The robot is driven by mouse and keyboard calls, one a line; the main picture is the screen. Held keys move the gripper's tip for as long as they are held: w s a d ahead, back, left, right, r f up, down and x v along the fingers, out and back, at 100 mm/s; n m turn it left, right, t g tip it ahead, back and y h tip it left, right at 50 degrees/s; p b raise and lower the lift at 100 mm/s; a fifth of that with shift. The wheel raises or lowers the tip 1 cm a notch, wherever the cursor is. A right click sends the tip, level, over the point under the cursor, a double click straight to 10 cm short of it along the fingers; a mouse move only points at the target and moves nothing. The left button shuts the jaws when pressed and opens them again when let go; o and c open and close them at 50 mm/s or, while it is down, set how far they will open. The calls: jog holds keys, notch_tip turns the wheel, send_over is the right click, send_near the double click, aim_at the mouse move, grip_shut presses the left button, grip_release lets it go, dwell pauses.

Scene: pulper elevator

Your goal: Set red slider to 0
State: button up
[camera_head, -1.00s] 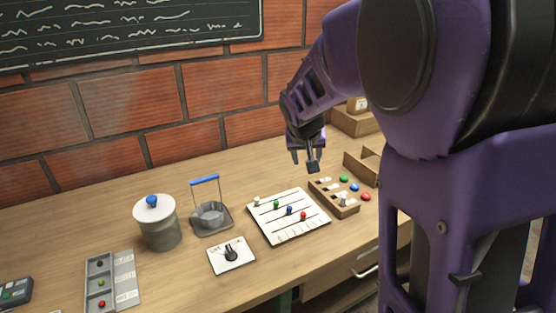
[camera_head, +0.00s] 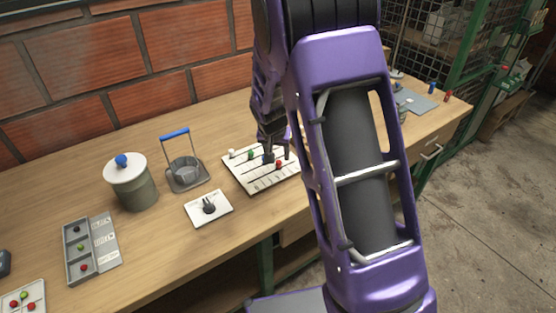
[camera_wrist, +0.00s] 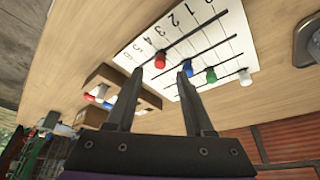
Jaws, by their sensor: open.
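The white slider board (camera_head: 236,178) lies on the workbench, with dark tracks and a printed number scale. The red slider (camera_head: 279,164) is the knob on the track nearest the numbers. In the wrist view the red slider (camera_wrist: 160,60) sits near the high-number end of its track, away from the 1. My gripper (camera_head: 277,155) is over the board, fingers pointing down. In the wrist view my gripper (camera_wrist: 160,73) is open, with the red slider seen between and just beyond the fingertips. I cannot tell whether a finger touches it. My arm hides the board's right side in the head view.
The blue slider (camera_wrist: 187,68) is close beside the right finger; the green (camera_wrist: 211,76) and white (camera_wrist: 245,78) sliders are further right. A wooden box (camera_wrist: 118,80) stands left of the fingers. A dial plate (camera_head: 209,209) and blue-handled basket (camera_head: 186,173) stand left of the board.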

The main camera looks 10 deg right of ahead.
aim_at(279, 161)
jog(key=shift+x, duration=2.05)
grip_shut()
